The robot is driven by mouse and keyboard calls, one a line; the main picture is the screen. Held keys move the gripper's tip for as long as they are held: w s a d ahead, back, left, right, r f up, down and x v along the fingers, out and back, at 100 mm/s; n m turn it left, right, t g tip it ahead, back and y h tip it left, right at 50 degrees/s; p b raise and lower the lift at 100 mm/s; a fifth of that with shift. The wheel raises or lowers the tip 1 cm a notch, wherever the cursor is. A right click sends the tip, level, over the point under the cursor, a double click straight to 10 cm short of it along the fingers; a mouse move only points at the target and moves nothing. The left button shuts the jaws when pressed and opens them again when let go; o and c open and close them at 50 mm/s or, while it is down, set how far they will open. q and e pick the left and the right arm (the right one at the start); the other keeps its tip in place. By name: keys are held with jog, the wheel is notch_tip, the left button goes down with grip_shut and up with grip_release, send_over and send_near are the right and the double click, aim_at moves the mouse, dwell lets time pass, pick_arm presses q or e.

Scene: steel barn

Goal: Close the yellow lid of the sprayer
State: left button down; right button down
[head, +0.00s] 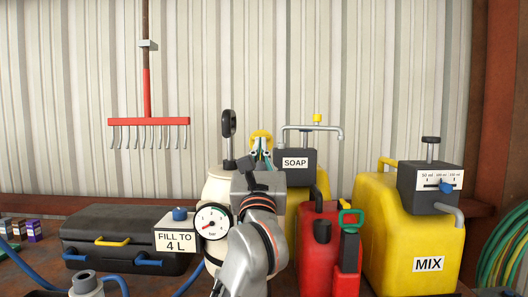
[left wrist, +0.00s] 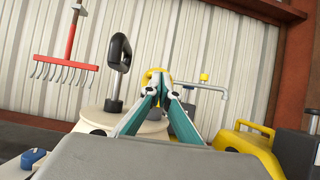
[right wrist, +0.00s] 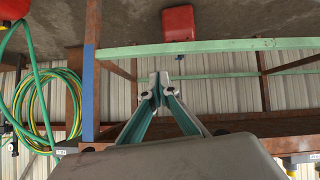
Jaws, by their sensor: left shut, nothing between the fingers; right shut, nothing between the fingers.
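The sprayer (head: 216,190) is a cream tank with a round pressure gauge (head: 212,222) and a black pump handle (head: 229,123). Its yellow lid (head: 261,137) stands raised above the tank's top; the lid also shows in the left wrist view (left wrist: 154,73). My left gripper (head: 262,153) is shut and empty, its fingertips in front of the lid and overlapping its lower part; I cannot tell whether they touch. My left arm hides much of the tank. My right gripper (right wrist: 157,88) is shut and empty in the right wrist view, away from the sprayer.
A yellow SOAP container (head: 322,187) stands behind right, a red can (head: 316,235) and a yellow MIX container (head: 392,235) to the right. A dark case (head: 125,228) and a FILL TO 4 L sign (head: 175,241) are left. A coiled green hose (right wrist: 48,105) shows in the right wrist view.

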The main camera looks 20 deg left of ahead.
dwell(0.4)
pick_arm(q)
jog(key=shift+r+p, duration=0.4)
jog(key=shift+p, duration=0.4)
jog(key=shift+w+g, duration=0.15)
jog(key=shift+g, duration=0.15)
